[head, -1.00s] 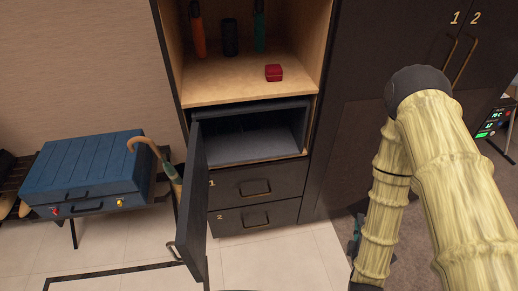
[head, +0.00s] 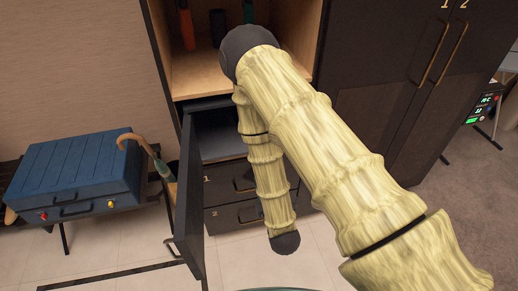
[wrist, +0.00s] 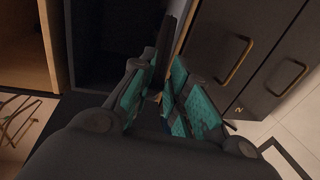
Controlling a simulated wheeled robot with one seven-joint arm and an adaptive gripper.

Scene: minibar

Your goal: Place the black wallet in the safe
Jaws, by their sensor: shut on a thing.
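The safe (head: 218,138) stands open below a wooden shelf in the dark cabinet, and my arm covers its right part in the head view. Its dark door (head: 190,210) is swung out to the left. In the wrist view the safe's dark opening (wrist: 105,45) is ahead and to the left of the fingers. My gripper (wrist: 160,88), with teal finger pads, is shut on a thin black thing, seen edge-on, which looks like the black wallet (wrist: 166,45). The gripper and wallet cannot be made out in the head view.
Drawers (head: 225,215) lie below the safe, with handles (wrist: 237,60) close to the fingers in the wrist view. A tall dark cupboard (head: 390,90) is at right. Tiled floor is open in front.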

